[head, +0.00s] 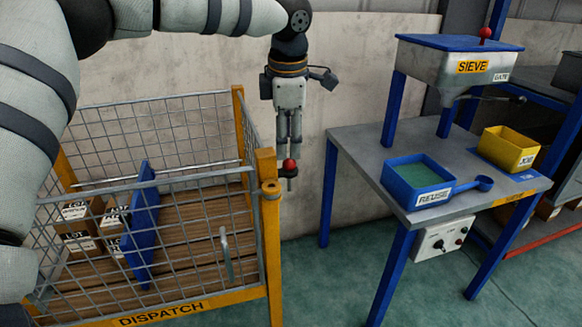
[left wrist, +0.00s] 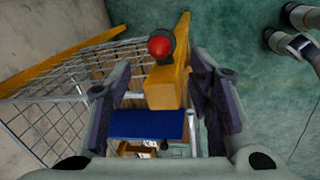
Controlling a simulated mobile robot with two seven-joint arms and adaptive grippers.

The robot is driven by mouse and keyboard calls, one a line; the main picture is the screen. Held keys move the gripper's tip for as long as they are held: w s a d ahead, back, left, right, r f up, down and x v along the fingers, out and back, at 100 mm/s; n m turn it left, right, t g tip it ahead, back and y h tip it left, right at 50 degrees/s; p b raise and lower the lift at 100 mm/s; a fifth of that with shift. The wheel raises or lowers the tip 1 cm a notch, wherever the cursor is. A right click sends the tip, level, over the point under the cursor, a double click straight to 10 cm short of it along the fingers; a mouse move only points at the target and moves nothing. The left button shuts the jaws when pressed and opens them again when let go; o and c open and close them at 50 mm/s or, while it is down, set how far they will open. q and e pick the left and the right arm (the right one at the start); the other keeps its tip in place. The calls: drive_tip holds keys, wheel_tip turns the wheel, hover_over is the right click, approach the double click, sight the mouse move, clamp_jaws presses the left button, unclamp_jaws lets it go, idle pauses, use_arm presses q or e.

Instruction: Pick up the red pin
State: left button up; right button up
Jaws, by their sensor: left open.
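The red pin (head: 289,165) has a round red head and a short grey shank below it. It shows just right of the cage's yellow corner post; what supports it is unclear. In the left wrist view its red head (left wrist: 161,46) is by a yellow block of the cage. My left gripper (head: 290,150) points down with its fingertips just above or beside the red head. In the left wrist view the left gripper (left wrist: 162,88) has its fingers apart, and the head appears beyond the gap. Contact cannot be told. My right gripper is not in view.
The wire DISPATCH cage (head: 160,308) holds a blue panel (head: 140,225) and several boxes labelled LOT (head: 80,240). A grey table (head: 360,150) at right carries the SIEVE hopper (head: 420,68), a blue REUSE tray (head: 418,198) and a yellow bin (head: 508,148). Green floor is clear between.

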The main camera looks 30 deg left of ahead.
sight(288, 160)
use_arm(q)
drive_tip(key=f, duration=0.3)
drive_tip(key=w+f, duration=0.1)
drive_tip(key=f, duration=0.1)
drive_tip(key=shift+a+f, duration=0.2)
drive_tip(key=shift+a, duration=0.05)
clamp_jaws()
wheel_tip(288, 160, up, 10)
